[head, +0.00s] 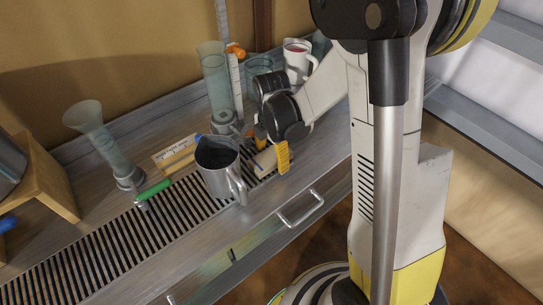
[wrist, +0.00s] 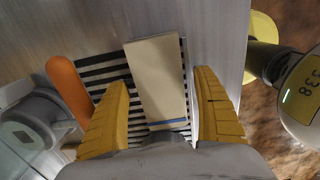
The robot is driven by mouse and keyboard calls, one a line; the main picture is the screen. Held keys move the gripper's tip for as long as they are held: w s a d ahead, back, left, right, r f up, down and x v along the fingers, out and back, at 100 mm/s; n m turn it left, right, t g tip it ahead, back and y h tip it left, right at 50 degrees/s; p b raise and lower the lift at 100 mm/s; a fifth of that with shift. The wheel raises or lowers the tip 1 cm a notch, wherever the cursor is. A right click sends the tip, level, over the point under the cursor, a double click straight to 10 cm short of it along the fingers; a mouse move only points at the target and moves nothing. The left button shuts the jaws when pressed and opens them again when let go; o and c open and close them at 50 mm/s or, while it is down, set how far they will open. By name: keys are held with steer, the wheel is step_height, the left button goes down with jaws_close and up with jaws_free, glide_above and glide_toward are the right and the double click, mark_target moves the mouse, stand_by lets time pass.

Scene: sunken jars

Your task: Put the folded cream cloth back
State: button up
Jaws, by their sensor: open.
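The folded cream cloth (wrist: 156,75) lies on the black-and-white slatted grate in the wrist view, with a blue stripe near its lower end. In the head view only a small part of the cloth (head: 264,161) shows, behind the metal jug and beside a yellow finger. My gripper (wrist: 162,82) is open, one yellow finger on each side of the cloth with gaps between. In the head view my gripper (head: 272,145) is low over the counter. I cannot tell whether the cloth's near end lies under my gripper's palm.
The metal jug (head: 218,168) stands close left of my gripper. Tall glass cylinders (head: 217,85), a red-and-white mug (head: 297,62) and a green-handled tool (head: 153,188) are nearby. An orange object (wrist: 68,88) lies left of the fingers. The grate's front left (head: 80,260) is clear.

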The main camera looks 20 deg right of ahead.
mark_target(271, 155)
step_height(271, 155, up, 12)
steer(key=p, duration=0.5)
steer(key=s+r+m+t, duration=0.7)
steer(key=s+r+m, duration=0.6)
steer(key=m, duration=0.8)
steer(key=shift+a+m, duration=0.2)
steer(key=shift+m, duration=0.1)
